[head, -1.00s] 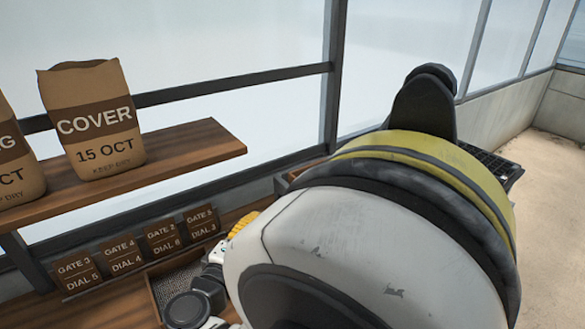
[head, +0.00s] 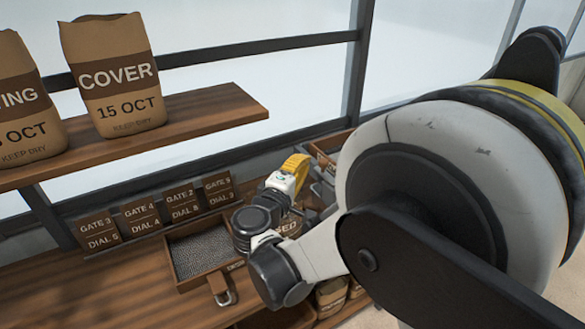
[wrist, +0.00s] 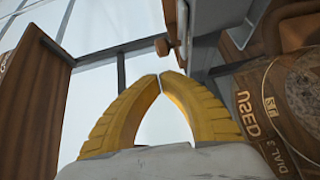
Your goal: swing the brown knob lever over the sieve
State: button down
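My gripper (head: 297,165) is over the bench, right of the sieve box, with its yellow fingers pointing away. In the wrist view its fingertips (wrist: 160,80) meet or nearly meet, with nothing seen between them. A small brown knob (wrist: 162,47) shows just beyond the tips, beside a grey part (wrist: 205,35); I cannot tell if they touch it. The sieve (head: 205,249), a wooden-framed box with grey mesh, sits on the bench. My arm hides its right side. The knob lever cannot be clearly made out in the head view.
A shelf (head: 215,108) with a COVER bag (head: 112,80) stands above the bench. Dial cards (head: 140,215) line the back of the bench. A brown piece with a metal loop (head: 223,290) is at the sieve's front.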

jog(key=shift+w+d, duration=0.2)
jog(key=shift+d, duration=0.3)
jog(key=shift+w+d, duration=0.15)
jog(key=shift+d, duration=0.3)
jog(key=shift+w+m+g+h, duration=0.2)
jog(key=shift+m+g+h, duration=0.1)
jog(key=shift+h, duration=0.2)
